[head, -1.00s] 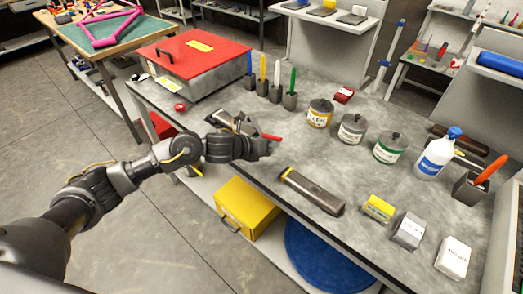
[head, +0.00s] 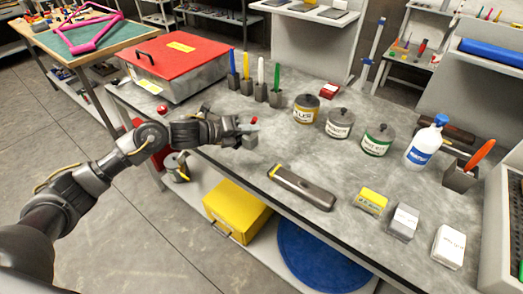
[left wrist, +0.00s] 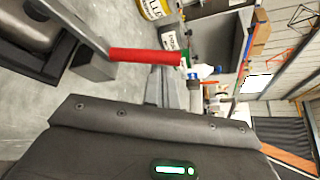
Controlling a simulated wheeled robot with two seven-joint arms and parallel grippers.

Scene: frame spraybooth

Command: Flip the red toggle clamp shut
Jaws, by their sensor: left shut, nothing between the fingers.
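The toggle clamp's red handle (head: 254,120) shows as a short red tip beside my left gripper (head: 244,128) near the table's front edge. A grey block (head: 250,141) shows just below it; my gripper and arm hide much of the clamp. In the left wrist view the red handle (left wrist: 146,56) sits on a flat metal lever (left wrist: 72,24), with a dark grey body at the left. My left gripper is shut and empty, its fingers (left wrist: 178,90) close beside the handle; I cannot tell whether they touch. My right gripper is not in view.
A red-lidded box (head: 172,65) stands behind my arm. Several marker holders, tins (head: 306,110) and a white bottle (head: 426,143) stand along the back. A long dark tool (head: 300,187) lies to the right. The table between the clamp and the tins is clear.

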